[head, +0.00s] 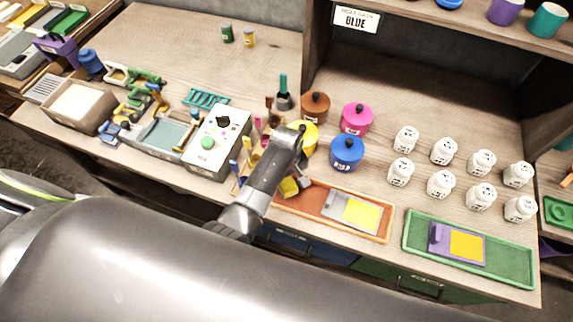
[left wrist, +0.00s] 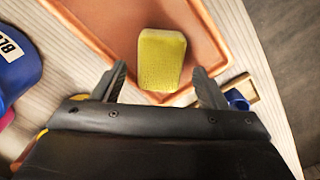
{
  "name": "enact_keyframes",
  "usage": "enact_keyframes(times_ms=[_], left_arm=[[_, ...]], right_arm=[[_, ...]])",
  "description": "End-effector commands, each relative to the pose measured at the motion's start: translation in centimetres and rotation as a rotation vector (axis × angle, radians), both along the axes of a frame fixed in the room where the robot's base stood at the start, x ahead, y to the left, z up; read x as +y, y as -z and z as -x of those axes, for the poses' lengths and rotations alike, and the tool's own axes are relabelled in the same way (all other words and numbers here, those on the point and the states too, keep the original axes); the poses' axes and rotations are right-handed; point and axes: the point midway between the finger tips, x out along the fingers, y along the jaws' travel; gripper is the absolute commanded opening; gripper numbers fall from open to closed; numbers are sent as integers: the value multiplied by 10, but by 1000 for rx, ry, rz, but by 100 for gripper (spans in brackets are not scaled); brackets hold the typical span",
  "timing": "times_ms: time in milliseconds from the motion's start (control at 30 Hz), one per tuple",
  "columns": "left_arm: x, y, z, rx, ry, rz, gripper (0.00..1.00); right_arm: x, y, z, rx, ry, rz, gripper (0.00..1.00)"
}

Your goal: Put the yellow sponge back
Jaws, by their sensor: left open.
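The yellow sponge (left wrist: 161,58) lies at one end of the orange-brown tray (left wrist: 108,28), near its rim, in the left wrist view. In the head view the sponge (head: 289,187) shows partly, just below my gripper, at the left end of the tray (head: 374,230). My left gripper (left wrist: 163,88) is open, with its two fingers apart and the sponge ahead of and between them. In the head view my left gripper (head: 300,182) hangs over the tray's left end and hides part of it. My right gripper is not in view.
A green tray (head: 415,247) with a purple-framed mould is to the right. Blue (head: 347,152) and pink (head: 357,118) pots stand behind. A control box (head: 217,143) is left; several white jars stand right.

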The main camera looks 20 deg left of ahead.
Motion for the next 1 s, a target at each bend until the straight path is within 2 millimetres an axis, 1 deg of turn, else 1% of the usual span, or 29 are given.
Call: enact_keyframes(times_ms=[33,300,500,600,700,1000], left_arm=[[0,-9,0,-4,-1,2,67],[0,-59,-1,-4,0,2,67],[0,-86,-1,-3,0,0,67],[0,-93,0,-2,1,1,67],[0,-95,0,1,1,1,67],[0,-95,0,1,1,1,67]], right_arm=[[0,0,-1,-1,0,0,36],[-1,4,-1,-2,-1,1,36],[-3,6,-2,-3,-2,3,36],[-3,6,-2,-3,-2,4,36],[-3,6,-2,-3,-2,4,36],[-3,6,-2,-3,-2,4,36]])
